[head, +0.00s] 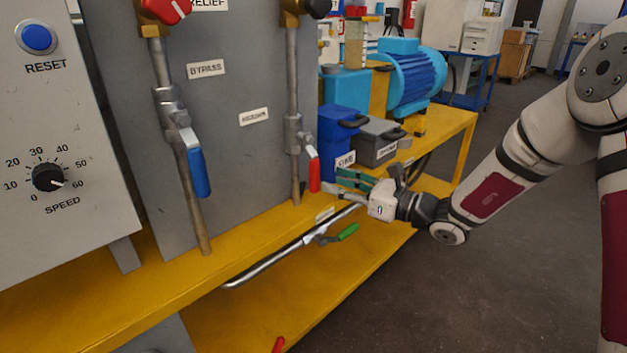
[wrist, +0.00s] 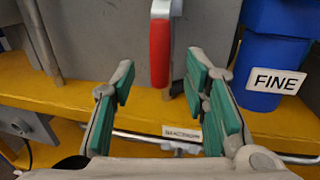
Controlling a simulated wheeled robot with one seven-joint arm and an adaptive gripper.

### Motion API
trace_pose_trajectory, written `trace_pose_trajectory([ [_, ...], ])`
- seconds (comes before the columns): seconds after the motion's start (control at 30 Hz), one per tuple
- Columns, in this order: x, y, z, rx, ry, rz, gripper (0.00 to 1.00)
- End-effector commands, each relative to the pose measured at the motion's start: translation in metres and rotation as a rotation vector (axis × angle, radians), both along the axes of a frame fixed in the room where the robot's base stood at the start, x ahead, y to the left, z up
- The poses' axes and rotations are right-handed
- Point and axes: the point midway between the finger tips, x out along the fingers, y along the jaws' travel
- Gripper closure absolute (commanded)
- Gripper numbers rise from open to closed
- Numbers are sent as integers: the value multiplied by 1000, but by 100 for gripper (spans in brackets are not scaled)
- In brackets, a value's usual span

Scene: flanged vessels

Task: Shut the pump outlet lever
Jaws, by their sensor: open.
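A red lever (head: 314,173) hangs down beside its vertical pipe (head: 293,110) at the right end of the grey panel. In the wrist view the red lever (wrist: 160,52) hangs upright ahead of the gap between my fingers. My gripper (head: 343,183) is just right of the red lever, its green-padded fingers apart. In the wrist view my gripper (wrist: 161,82) is open and empty. A green lever (head: 348,232) sits on a horizontal pipe (head: 285,255) below the bench edge. I cannot read which label names the pump outlet.
A blue lever (head: 197,172) hangs on the pipe beside the BYPASS label (head: 205,69). A blue bin (head: 341,130) and a grey box (head: 376,143) stand close behind my gripper. A blue pump motor (head: 415,75) is farther back. The floor at right is clear.

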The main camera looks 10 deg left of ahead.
Motion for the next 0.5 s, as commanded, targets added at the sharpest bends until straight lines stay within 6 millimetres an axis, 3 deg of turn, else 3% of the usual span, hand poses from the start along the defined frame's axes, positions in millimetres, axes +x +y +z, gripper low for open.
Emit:
trace_pose_trajectory([
  [0.23,19,41,-2,0,0,3,59],
  [0.5,31,62,-1,-1,0,1,59],
])
